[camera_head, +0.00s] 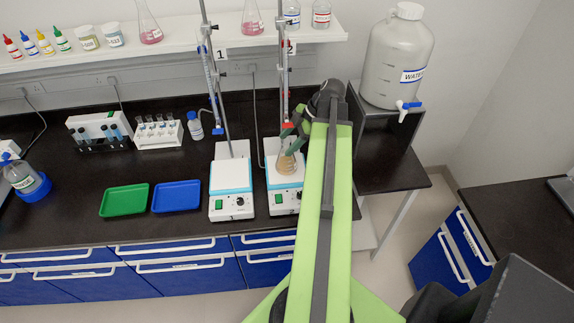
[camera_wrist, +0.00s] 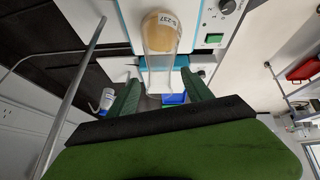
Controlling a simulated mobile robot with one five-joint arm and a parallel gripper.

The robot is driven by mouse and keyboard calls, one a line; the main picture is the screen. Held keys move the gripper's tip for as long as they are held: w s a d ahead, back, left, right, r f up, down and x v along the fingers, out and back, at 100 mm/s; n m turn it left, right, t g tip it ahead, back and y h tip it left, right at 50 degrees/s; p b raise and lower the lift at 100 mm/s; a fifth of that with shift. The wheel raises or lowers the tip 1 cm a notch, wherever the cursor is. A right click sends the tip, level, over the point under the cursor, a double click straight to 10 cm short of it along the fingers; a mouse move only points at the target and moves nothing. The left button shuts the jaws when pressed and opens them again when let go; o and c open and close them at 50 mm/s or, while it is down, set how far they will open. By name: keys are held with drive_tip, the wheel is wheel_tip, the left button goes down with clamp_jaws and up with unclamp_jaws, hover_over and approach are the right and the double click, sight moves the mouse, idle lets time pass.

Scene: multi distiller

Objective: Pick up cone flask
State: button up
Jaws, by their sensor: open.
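A cone flask (camera_head: 287,162) with amber liquid stands on the right-hand hotplate (camera_head: 284,203), below a burette. In the wrist view the flask (camera_wrist: 161,36) shows its label and amber contents, with its clear neck pointing towards my gripper. My gripper (camera_wrist: 161,78) is open, its two green fingers one on each side of the flask's neck in the picture, with a visible gap on both sides. In the head view my gripper (camera_head: 295,137) is at the flask's upper part, and my arm hides some of what lies to its right.
The left hotplate (camera_head: 230,203) is empty. Burette stands (camera_head: 217,85) rise behind both plates. Green (camera_head: 124,200) and blue (camera_head: 176,196) trays lie to the left. A water carboy (camera_head: 397,62) stands on a raised stand at right. Two pink-liquid flasks (camera_head: 149,28) are on the shelf.

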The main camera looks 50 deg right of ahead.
drive_tip(key=shift+r, duration=0.1)
clamp_jaws()
idle(1.2)
